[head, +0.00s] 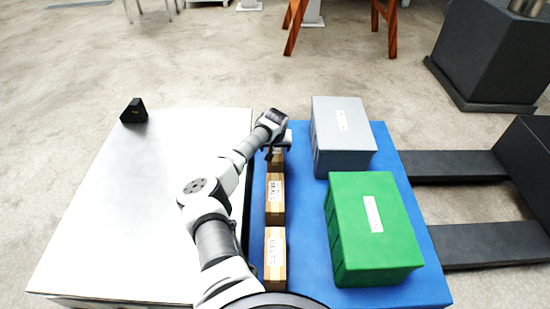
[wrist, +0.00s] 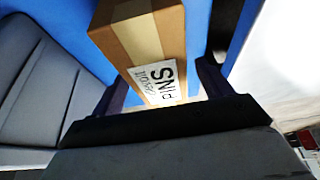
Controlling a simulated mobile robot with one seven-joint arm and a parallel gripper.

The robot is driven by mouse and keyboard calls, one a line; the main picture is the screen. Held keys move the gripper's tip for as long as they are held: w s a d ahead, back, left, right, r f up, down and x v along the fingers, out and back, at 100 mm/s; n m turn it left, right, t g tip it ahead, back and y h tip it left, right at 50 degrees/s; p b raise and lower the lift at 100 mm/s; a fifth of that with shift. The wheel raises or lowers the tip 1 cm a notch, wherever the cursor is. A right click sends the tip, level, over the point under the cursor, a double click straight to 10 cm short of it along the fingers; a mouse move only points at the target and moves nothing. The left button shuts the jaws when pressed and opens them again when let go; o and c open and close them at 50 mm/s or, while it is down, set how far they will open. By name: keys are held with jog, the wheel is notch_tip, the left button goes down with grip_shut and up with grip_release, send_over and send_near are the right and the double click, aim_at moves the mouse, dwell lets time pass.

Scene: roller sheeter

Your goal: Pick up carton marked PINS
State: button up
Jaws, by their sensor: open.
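The carton marked PINS (wrist: 145,40) is a brown cardboard box with a tape strip and a white label, seen close in the wrist view. In the head view it is the farthest carton (head: 277,158) in the row on the blue surface, partly hidden under my gripper (head: 277,150). My gripper (wrist: 165,95) is open in the wrist view, with one dark finger on each side of the carton's labelled end. I cannot tell whether the fingers touch it.
Two more brown cartons, a middle one (head: 275,199) and a nearer one (head: 275,258), stand in line on the blue surface (head: 400,175). A grey bin (head: 340,125) and a green bin (head: 372,225) stand close to the right. A white tabletop (head: 130,200) is at left.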

jog(key=shift+f, duration=0.2)
dwell(0.6)
jog(key=c, duration=1.2)
jog(key=shift+c, duration=1)
jog(key=shift+r, duration=0.2)
